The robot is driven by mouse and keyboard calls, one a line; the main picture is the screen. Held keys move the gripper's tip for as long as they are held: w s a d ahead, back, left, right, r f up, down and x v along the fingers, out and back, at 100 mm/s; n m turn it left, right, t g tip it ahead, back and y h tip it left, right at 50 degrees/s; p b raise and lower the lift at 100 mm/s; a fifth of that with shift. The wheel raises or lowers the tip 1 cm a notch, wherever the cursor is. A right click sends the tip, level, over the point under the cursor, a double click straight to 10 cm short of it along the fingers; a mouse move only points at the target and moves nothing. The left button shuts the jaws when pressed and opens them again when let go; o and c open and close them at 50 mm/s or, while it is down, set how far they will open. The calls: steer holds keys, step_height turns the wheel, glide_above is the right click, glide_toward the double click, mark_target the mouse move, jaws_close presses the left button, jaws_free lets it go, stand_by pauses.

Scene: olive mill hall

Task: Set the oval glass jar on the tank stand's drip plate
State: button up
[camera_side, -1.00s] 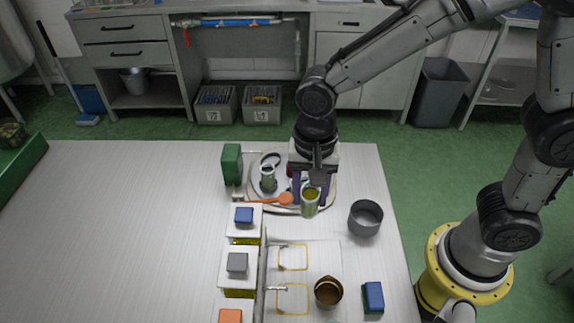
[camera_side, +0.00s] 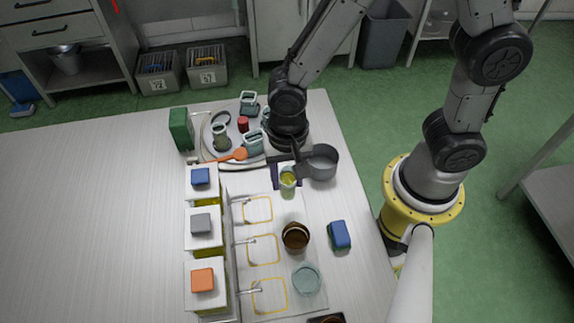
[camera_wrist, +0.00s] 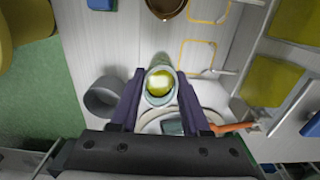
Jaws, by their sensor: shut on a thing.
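My gripper (camera_wrist: 158,104) is shut on a glass jar (camera_side: 288,182) with yellow-green contents. In the wrist view the jar (camera_wrist: 160,84) sits between the two purple fingers, its mouth looking slightly oval. In the side view it hangs near the far end of the pale drip plate (camera_side: 283,217); its height above the surface is hard to tell. The plate carries several yellow outlines, one under each tap. The tank stand beside it holds tanks with a blue block (camera_side: 200,177), a grey block (camera_side: 201,223) and an orange block (camera_side: 203,280) on top. My gripper's fingers are partly hidden in the side view.
A brown pot (camera_side: 296,236) and a teal glass dish (camera_side: 306,279) stand along the plate's right side. A blue sponge (camera_side: 340,235) lies right of them. Behind is a round tray (camera_side: 207,141) with several jars and an orange spoon (camera_side: 232,156).

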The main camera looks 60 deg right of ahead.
steer(key=shift+f, duration=2.8)
steer(key=shift+f, duration=0.35)
steer(key=o, duration=1.4)
steer(key=shift+r, duration=3.5)
